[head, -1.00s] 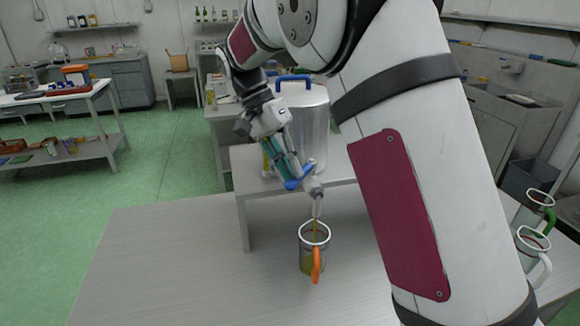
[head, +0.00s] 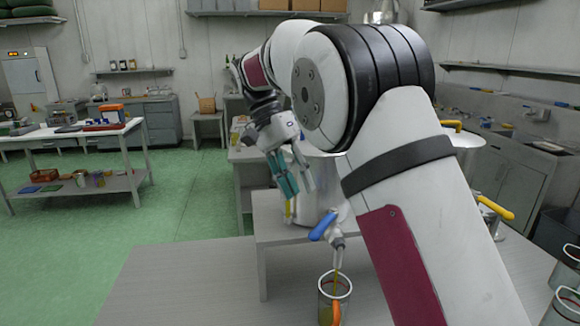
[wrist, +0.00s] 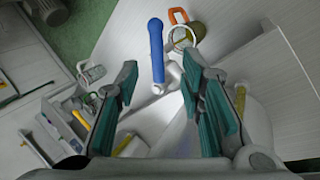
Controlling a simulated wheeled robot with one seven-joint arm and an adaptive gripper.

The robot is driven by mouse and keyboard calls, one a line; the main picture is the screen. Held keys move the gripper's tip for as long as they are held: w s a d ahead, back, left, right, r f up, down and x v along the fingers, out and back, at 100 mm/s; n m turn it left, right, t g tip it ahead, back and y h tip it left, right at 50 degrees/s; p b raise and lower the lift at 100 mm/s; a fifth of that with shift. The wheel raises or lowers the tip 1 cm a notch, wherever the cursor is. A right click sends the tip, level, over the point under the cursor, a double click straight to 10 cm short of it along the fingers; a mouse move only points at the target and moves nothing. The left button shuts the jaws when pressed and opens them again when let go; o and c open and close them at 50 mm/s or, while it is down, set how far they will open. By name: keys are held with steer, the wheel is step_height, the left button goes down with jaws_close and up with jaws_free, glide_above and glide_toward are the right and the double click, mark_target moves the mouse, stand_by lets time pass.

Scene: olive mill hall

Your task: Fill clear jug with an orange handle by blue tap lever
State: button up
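The clear jug with an orange handle (head: 336,312) stands on the table under the tap (head: 337,243), its lower part cut off by the picture's bottom edge. A thin yellow-green stream runs from the spout into it, and olive liquid shows inside it in the wrist view (wrist: 181,39). The blue tap lever (head: 321,226) sticks out to one side; it also shows in the wrist view (wrist: 156,48). My gripper (head: 297,190) is open and empty, above and left of the lever, apart from it. Its teal fingers (wrist: 161,65) are spread wide in the wrist view.
A metal vessel (head: 316,172) stands on a raised shelf (head: 275,222) behind the tap, partly hidden by my arm. A yellow lever (head: 495,207) and another clear jug (head: 566,302) are at right. The table's left part (head: 190,285) is clear.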

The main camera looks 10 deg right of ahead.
steer(key=shift+v, duration=1.95)
steer(key=shift+c, duration=0.5)
